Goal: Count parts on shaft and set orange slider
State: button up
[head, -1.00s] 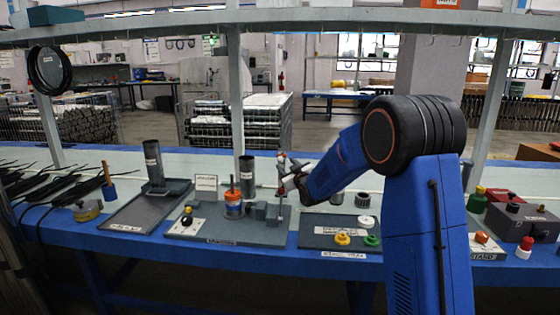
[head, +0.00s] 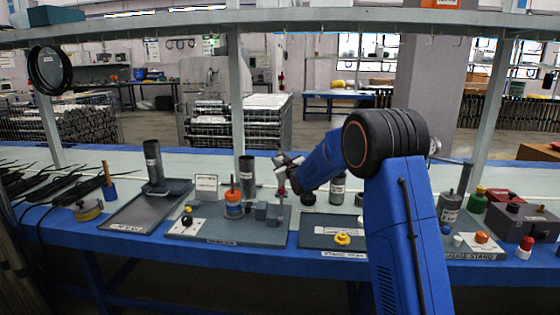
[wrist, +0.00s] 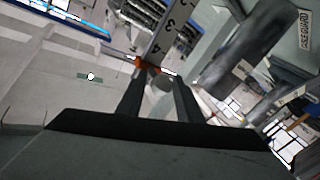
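In the wrist view an upright scale (wrist: 164,38) with the numbers 3 and 4 runs up past my fingertips, and the orange slider (wrist: 148,66) shows at its lower visible end. My gripper (wrist: 160,74) has its two dark fingers apart. The slider lies at the fingertips, nearer the left one; I cannot tell whether they touch. In the head view my gripper (head: 287,166) is above the workbench, right of an orange-and-blue part stack (head: 233,204) with a shaft rising from it. The scale is too small to read there.
Dark cylinders (head: 248,176) stand behind the work area. A shelf post (head: 236,100) rises behind the bench.

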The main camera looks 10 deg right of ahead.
grip_shut()
notch_tip(320, 180, down, 8)
jog(key=shift+a, duration=0.2)
jog(key=shift+o, duration=2.4)
grip_release()
jog(key=shift+a, duration=0.15)
notch_tip(320, 180, up, 10)
